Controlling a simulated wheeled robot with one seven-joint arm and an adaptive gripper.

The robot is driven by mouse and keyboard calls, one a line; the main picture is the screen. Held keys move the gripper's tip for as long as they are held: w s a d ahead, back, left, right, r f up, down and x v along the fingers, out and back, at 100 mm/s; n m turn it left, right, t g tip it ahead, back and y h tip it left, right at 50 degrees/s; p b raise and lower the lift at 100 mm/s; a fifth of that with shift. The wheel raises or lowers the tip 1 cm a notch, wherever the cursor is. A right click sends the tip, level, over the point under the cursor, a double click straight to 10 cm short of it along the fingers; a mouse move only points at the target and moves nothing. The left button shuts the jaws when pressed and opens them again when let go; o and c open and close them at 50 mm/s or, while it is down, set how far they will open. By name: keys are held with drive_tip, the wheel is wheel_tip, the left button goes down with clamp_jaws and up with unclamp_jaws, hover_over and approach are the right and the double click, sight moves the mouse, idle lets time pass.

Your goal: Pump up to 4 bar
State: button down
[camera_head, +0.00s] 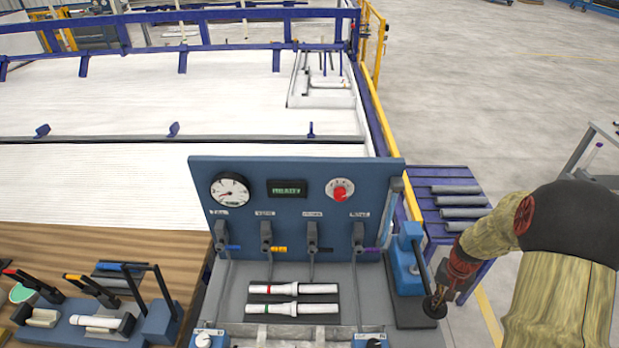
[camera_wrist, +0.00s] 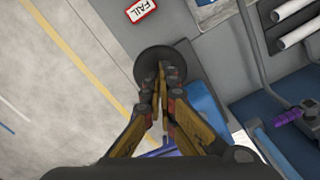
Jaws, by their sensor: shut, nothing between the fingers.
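A blue panel (camera_head: 300,172) carries a round white pressure gauge (camera_head: 230,189); its reading is too small to tell. A display (camera_head: 287,188) with green text and a red knob (camera_head: 340,190) are beside it. The blue pump (camera_head: 403,262) stands right of the panel, with a dark lever slanting down towards a black round disc (camera_head: 434,308). My gripper (camera_head: 441,290) is shut and empty at this disc. In the wrist view the closed fingertips (camera_wrist: 161,75) lie over the disc (camera_wrist: 152,59), beside the blue pump body (camera_wrist: 207,103). Whether they touch it, I cannot tell.
Several small levers, such as the purple-marked one (camera_head: 359,237), line the panel. Two white pipes (camera_head: 292,308) lie in front. A red-framed FAIL label (camera_wrist: 141,10) is near the disc. A blue rack with grey pipes (camera_head: 452,190) stands behind my gripper.

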drive_tip(key=shift+s+r, duration=0.1)
drive_tip(key=shift+r, duration=0.45)
drive_tip(key=shift+f, duration=0.1)
drive_tip(key=shift+f+b, duration=3.05)
drive_tip(key=shift+f, duration=1.5)
wheel_tip(320, 180, up, 9)
drive_tip(key=p, duration=0.6)
drive_tip(key=shift+s+r, duration=0.1)
drive_tip(key=shift+r, duration=0.05)
